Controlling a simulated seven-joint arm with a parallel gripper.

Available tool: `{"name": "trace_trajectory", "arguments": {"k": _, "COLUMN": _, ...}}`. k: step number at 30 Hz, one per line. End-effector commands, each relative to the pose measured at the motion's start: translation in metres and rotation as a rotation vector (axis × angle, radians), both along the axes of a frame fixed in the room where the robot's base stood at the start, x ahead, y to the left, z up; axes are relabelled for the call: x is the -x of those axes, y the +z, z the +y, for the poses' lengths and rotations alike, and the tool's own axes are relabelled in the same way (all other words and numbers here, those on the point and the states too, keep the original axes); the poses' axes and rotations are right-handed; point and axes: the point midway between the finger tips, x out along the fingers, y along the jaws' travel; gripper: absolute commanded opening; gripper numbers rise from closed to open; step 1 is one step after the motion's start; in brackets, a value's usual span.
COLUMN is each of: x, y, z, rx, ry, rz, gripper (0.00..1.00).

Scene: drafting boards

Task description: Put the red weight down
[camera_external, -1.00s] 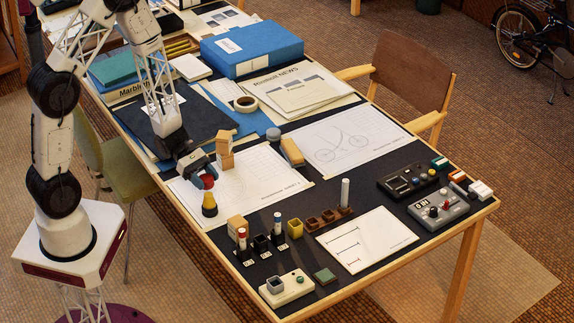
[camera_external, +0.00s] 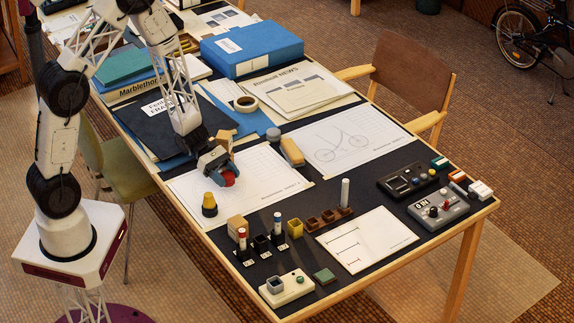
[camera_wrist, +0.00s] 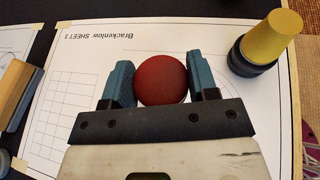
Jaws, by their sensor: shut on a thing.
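The red weight (camera_external: 229,179) is round on top and sits between the blue fingers of my gripper (camera_external: 222,173). The wrist view shows the red weight (camera_wrist: 162,80) squeezed between both fingers of my gripper (camera_wrist: 162,88); its underside is hidden. It is over the white Brackenlow sheet (camera_external: 262,180) near the table's left edge. I cannot tell whether it touches the sheet. A yellow weight with a black base (camera_external: 209,204) stands upright on the sheet's near-left part, apart from my gripper; it also shows at top right in the wrist view (camera_wrist: 264,38).
A wooden-topped block (camera_external: 292,151) lies right of the sheet. A wooden block (camera_external: 238,228), peg holders and a yellow cup (camera_external: 295,228) stand nearer. Pale wooden pieces (camera_external: 223,138) are partly hidden behind my gripper. The sheet's right part is bare.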

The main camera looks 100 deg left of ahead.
Motion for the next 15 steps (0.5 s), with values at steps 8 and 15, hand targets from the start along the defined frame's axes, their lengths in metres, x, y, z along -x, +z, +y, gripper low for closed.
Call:
{"name": "trace_trajectory", "arguments": {"k": 8, "x": 0.0, "y": -0.015, "z": 0.0, "rx": 0.001, "ry": 0.0, "rz": 0.0, "gripper": 0.14}}
{"name": "trace_trajectory", "arguments": {"k": 15, "x": 0.0, "y": -0.031, "z": 0.0, "rx": 0.001, "ry": 0.0, "rz": 0.0, "gripper": 0.14}}
